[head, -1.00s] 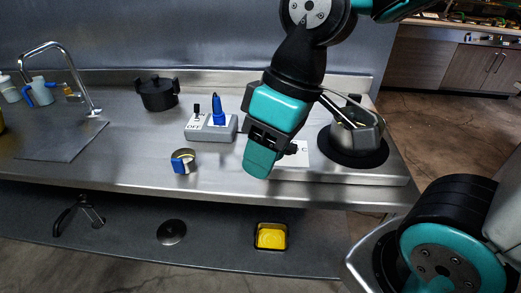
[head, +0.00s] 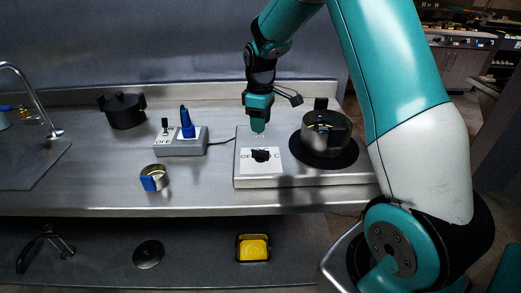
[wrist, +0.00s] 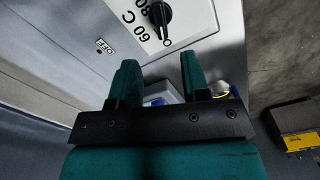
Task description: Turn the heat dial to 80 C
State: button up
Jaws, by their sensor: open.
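The heat dial (head: 261,155) is a black knob on a white label at the left part of the griddle unit (head: 300,182). In the wrist view the dial (wrist: 159,15) shows at the top, with printed numbers including 60 and 80 around it. A white mark shows near the knob's lower end; I cannot tell which number it points to. My gripper (head: 258,124) is above and behind the dial in the head view, pointing down. In the wrist view my gripper (wrist: 160,78) has its fingers apart with nothing held, and the dial lies beyond the fingertips.
A metal pot (head: 324,120) stands on the black hotplate at the unit's right. A grey switch box (head: 180,148) with a blue plug (head: 187,124) is to the left. Counter between is clear.

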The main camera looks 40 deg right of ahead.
aim_at(261, 150)
notch_tip(261, 150, down, 11)
jog(key=shift+p, duration=0.95)
grip_shut()
